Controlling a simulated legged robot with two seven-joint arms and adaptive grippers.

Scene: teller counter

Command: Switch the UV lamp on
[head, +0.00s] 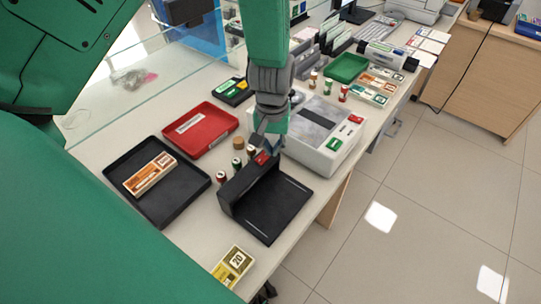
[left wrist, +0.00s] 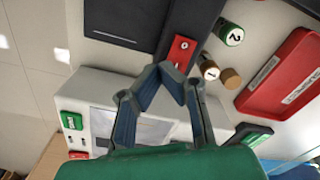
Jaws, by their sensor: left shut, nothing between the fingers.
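The UV lamp (head: 275,207) is a black unit with a raised hood (head: 244,184) and a flat base, standing at the counter's front edge. Its red switch (head: 262,158) sits at the hood's far end; the switch (left wrist: 182,50) also shows in the left wrist view, with small white marks. I cannot tell which way it is set. My left gripper (head: 268,145) is shut and empty, pointing down just beside the switch. In the left wrist view its fingertips (left wrist: 172,72) are very close to the switch; contact is unclear. My right gripper is not in view.
A white counting machine (head: 325,150) stands right behind the lamp. Several small coin rolls (head: 221,177) stand along the hood's left side. A red tray (head: 201,129) and a black tray (head: 165,205) lie to the left. A yellow banknote bundle (head: 232,265) lies in front.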

